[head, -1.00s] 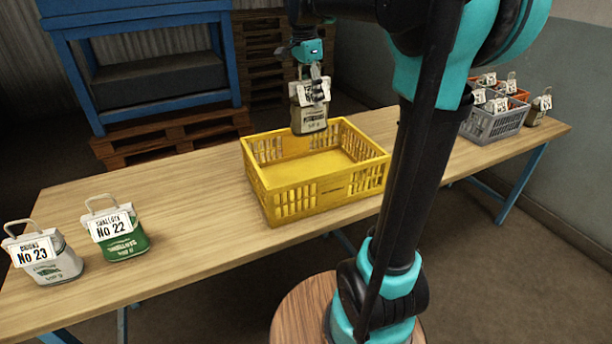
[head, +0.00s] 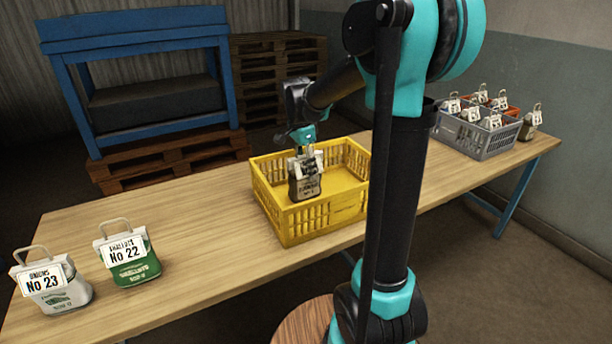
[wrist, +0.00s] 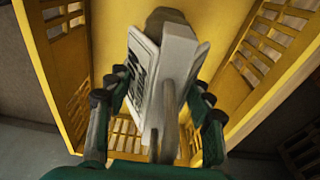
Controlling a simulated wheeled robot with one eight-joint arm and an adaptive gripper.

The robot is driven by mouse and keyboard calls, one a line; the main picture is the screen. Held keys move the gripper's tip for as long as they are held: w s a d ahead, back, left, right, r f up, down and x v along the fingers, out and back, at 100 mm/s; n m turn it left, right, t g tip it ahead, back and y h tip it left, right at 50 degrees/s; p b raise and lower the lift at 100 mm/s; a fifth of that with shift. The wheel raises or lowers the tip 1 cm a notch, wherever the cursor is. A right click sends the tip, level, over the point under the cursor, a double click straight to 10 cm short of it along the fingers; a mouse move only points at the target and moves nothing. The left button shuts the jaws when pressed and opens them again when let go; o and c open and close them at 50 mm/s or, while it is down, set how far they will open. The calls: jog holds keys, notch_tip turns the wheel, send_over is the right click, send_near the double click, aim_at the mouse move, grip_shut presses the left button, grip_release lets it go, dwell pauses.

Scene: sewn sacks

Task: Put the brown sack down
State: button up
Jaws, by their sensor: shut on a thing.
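The brown sack (head: 305,186) hangs upright from my gripper (head: 303,150), with a white tag on its upper part. My gripper is shut on it near the top. In the head view the sack is over the left part of the yellow crate (head: 290,229), low and in front of its inner floor. I cannot tell whether its base touches the crate's floor. In the wrist view the sack (wrist: 170,75) with its pale tag is between my gripper's fingers (wrist: 160,125), and the crate walls (wrist: 265,55) surround it. Much of the sack is hidden there.
A white sack (head: 55,290) and a green sack (head: 133,268) stand at the table's left. A grey crate (head: 478,142) with several tagged sacks stands at the right, with another sack (head: 530,122) beside it. The wooden table (head: 180,225) is bare between the green sack and the yellow crate.

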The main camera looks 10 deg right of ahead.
aim_at(306, 174)
jog(key=shift+f, duration=1.6)
jog(key=o, duration=1.7)
jog(key=shift+f, duration=0.1)
jog(key=r, duration=0.4)
jog(key=a+r, duration=0.1)
jog(key=r, duration=0.7)
jog(key=shift+s+a+r, duration=0.1)
jog(key=shift+s+a, duration=0.05)
jog(key=shift+s, duration=0.05)
